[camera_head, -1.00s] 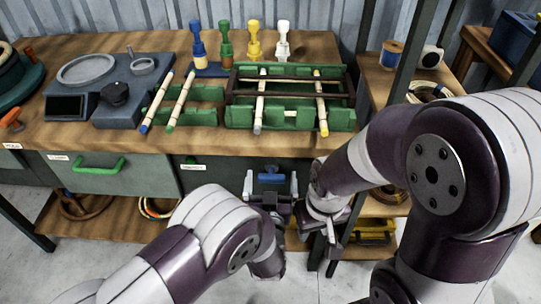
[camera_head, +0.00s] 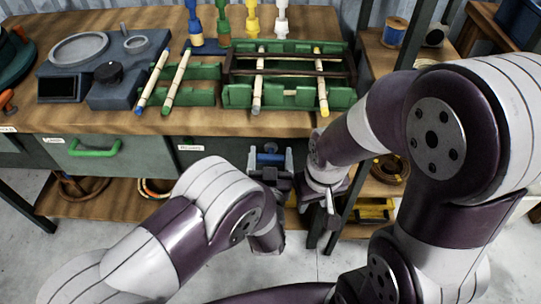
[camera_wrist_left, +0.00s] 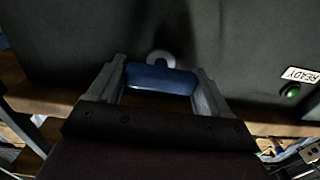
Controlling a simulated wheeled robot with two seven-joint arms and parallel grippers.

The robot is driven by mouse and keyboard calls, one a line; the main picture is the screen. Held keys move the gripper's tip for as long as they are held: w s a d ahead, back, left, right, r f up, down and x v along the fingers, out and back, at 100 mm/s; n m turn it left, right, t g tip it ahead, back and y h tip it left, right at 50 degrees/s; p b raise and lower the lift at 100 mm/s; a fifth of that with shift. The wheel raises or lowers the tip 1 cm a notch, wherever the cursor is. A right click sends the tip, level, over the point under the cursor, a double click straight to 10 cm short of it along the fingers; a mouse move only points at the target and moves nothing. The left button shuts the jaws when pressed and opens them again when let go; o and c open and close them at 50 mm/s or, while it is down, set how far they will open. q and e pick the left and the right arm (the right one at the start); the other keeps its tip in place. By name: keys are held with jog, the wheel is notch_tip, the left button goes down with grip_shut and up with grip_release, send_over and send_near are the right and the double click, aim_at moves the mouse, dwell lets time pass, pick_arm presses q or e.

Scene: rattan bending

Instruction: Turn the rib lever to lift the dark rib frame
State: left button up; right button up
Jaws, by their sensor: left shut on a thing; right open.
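The rib lever's blue handle (camera_head: 270,158) sits on the dark front of the bench. My left gripper (camera_head: 269,160) is around it. In the left wrist view the blue handle (camera_wrist_left: 160,78) spans between the two fingers of my left gripper (camera_wrist_left: 160,90), which is shut on it. The dark rib frame (camera_head: 290,66) lies across the green fixture (camera_head: 238,97) on the benchtop, with pale rattan rods in the fixture. My right gripper (camera_head: 328,205) is open and empty, to the right of the left one and below the benchtop edge.
A grey scale-like device (camera_head: 85,60) stands at the left of the bench. Several coloured pegs stand behind the green fixtures. A drawer with a green handle (camera_head: 95,150) is at the left front. A green light (camera_wrist_left: 292,92) marked READY shows in the left wrist view.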

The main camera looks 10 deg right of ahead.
pick_arm(q)
jog(key=m+p, duration=0.2)
jog(key=m, duration=0.2)
jog(key=shift+d+r, duration=0.1)
jog(key=shift+r, duration=0.05)
jog(key=m+p, duration=0.2)
jog(key=m, duration=0.3)
jog(key=shift+d+p, duration=0.1)
jog(key=shift+p, duration=0.2)
jog(key=m+p, duration=0.1)
jog(key=m, duration=0.3)
jog(key=shift+s+f+p, duration=0.1)
jog(key=shift+f+p, duration=0.1)
jog(key=shift+p, duration=0.2)
jog(key=shift+f+m+p, duration=0.2)
jog(key=shift+m+p, duration=0.4)
jog(key=shift+m, duration=1.6)
jog(key=o, duration=1)
jog(key=shift+c, duration=0.2)
